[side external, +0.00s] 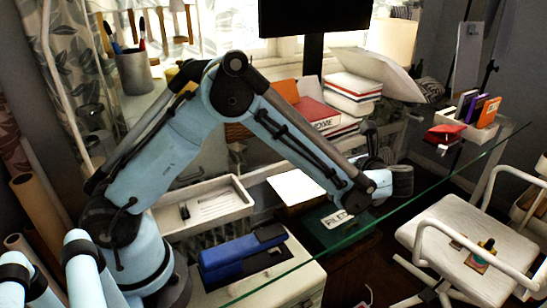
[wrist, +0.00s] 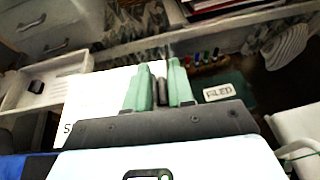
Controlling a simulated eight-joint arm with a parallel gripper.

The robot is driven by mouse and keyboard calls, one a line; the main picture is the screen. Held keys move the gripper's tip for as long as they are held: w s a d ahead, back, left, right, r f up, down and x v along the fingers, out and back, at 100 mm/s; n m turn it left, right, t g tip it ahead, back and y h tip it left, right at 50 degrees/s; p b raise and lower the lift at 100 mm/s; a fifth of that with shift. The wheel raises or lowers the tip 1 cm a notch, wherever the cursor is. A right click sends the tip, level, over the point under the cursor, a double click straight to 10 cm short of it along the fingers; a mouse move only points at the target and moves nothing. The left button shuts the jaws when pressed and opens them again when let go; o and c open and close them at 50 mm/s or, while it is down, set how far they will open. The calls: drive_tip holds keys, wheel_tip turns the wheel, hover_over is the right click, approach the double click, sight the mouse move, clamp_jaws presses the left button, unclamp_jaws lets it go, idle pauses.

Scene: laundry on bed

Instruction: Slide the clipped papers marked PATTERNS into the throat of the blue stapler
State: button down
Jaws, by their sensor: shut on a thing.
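My gripper (wrist: 159,82) has green fingers shut on a small dark piece, apparently the clip of the white papers (wrist: 97,98). The papers reach out to the left of the fingers in the wrist view; only a letter S shows at their lower edge, the rest of the marking is hidden. In the side view the white sheet (side external: 296,186) is left of my wrist, and the fingers are hidden there. The blue stapler (side external: 243,254) lies on the white cabinet top, in front and to the left of the papers, apart from them. Its blue edge shows at the wrist view's lower left (wrist: 25,168).
A white tray (side external: 203,212) with a small black item stands behind the stapler. A dark green box marked FILED (side external: 337,226) is right of it. A glass edge (side external: 330,252) crosses the foreground. A white chair (side external: 470,240) stands at right.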

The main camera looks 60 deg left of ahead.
drive_tip(key=shift+s+v, duration=0.25)
drive_tip(key=shift+v, duration=1)
drive_tip(key=shift+d+r, duration=0.2)
drive_tip(key=shift+d, duration=0.1)
drive_tip(key=d+f, duration=0.4)
drive_tip(key=shift+w+f, duration=0.15)
drive_tip(key=shift+w, duration=0.25)
drive_tip(key=shift+d+f, duration=0.25)
drive_tip(key=shift+f, duration=0.2)
drive_tip(key=shift+s+f, duration=0.2)
drive_tip(key=shift+f, duration=0.85)
drive_tip(key=shift+s+f, duration=0.25)
drive_tip(key=shift+f, duration=0.85)
drive_tip(key=shift+s+a, duration=0.15)
drive_tip(key=shift+s, duration=1.4)
drive_tip(key=shift+s+a, duration=0.15)
drive_tip(key=shift+s, duration=1.4)
